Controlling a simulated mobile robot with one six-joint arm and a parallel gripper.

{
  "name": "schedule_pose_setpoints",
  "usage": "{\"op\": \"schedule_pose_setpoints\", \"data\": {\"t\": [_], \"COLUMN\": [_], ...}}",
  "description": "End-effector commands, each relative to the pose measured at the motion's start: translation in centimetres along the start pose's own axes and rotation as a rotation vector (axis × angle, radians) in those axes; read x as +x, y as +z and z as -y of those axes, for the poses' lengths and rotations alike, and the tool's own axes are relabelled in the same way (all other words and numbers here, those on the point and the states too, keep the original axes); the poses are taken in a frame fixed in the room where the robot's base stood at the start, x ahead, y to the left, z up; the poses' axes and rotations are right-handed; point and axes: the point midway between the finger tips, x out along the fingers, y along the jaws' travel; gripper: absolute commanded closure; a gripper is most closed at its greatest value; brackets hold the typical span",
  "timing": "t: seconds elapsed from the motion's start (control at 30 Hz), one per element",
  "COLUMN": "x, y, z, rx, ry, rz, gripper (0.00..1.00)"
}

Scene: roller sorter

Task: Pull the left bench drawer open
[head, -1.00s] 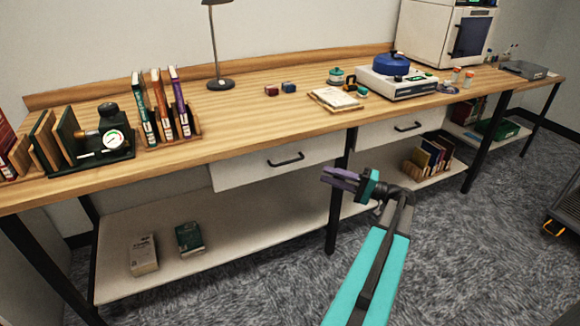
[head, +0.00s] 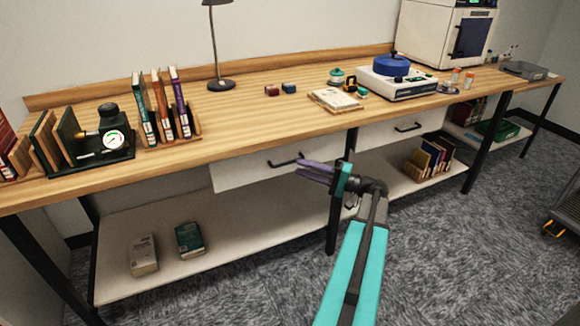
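The left bench drawer (head: 238,174) is a white front under the wooden bench top, and it looks shut. Its dark bar handle (head: 284,162) is on the front, with its right end close to my fingertips in the picture. My gripper (head: 301,169) has two purple fingers that point left toward the handle. The fingers are apart with a gap between them and hold nothing. I cannot tell whether they touch the handle.
A second drawer (head: 378,135) with a dark handle sits to the right, shut. A black bench leg (head: 331,232) stands behind my arm. The lower shelf (head: 230,240) holds two books at the left. The carpet (head: 440,250) in front is clear.

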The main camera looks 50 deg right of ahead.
Motion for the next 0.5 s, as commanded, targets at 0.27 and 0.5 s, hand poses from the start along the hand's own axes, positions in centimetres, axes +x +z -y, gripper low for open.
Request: {"op": "schedule_pose_setpoints", "data": {"t": [0.27,0.5], "x": [3.6,4.8], "y": [0.0,0.0], "z": [0.0,0.0], "rx": [0.0,0.0], "ry": [0.0,-0.001], "rz": [0.001,0.0], "gripper": [0.72,0.72]}}
